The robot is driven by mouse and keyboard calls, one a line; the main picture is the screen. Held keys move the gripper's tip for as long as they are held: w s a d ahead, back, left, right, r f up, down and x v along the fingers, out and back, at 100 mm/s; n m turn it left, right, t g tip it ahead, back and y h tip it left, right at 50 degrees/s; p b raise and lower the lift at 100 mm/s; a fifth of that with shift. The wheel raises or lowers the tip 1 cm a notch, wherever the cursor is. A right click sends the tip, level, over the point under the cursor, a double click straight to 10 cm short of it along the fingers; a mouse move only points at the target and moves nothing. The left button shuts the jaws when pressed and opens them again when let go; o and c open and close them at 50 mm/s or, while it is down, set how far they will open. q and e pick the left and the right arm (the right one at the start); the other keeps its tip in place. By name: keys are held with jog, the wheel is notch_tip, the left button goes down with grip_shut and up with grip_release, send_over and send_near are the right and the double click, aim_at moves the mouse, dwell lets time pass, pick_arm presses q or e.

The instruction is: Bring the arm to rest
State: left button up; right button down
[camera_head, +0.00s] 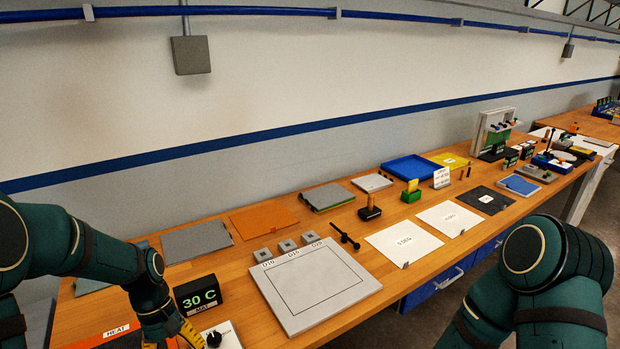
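My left arm, dark green, comes in from the left and bends down over the near left end of the wooden bench. Its wrist is beside the black "30 C" display. Yellow parts of my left gripper (172,341) show at the bottom edge, close to the black knob (213,339). Its fingertips are cut off by the frame, so I cannot tell its opening or whether it holds anything. My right arm shows only as dark green links at the lower right, in front of the bench. My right gripper is out of view.
The "30 C" display (197,293) and an orange "HEAT" panel (103,338) are close to my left wrist. A pale grey plate (355,291) lies to their right. Grey and orange mats, a blue tray (410,167) and white sheets cover the bench further along.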

pick_arm(q)
jog(key=s+d+f+m+t+b, duration=0.2)
jog(key=d+f, duration=0.6)
jog(key=f, duration=0.4)
jog(key=s+d+f+m+t+h+b, duration=0.1)
jog(key=s+d+f+m+t+b, duration=0.2)
jog(key=s+d+f+b, duration=0.2)
jog(key=d+f, duration=0.3)
jog(key=f, duration=0.4)
jog(key=shift+d+f+m, duration=0.35)
jog(key=shift+m, duration=0.05)
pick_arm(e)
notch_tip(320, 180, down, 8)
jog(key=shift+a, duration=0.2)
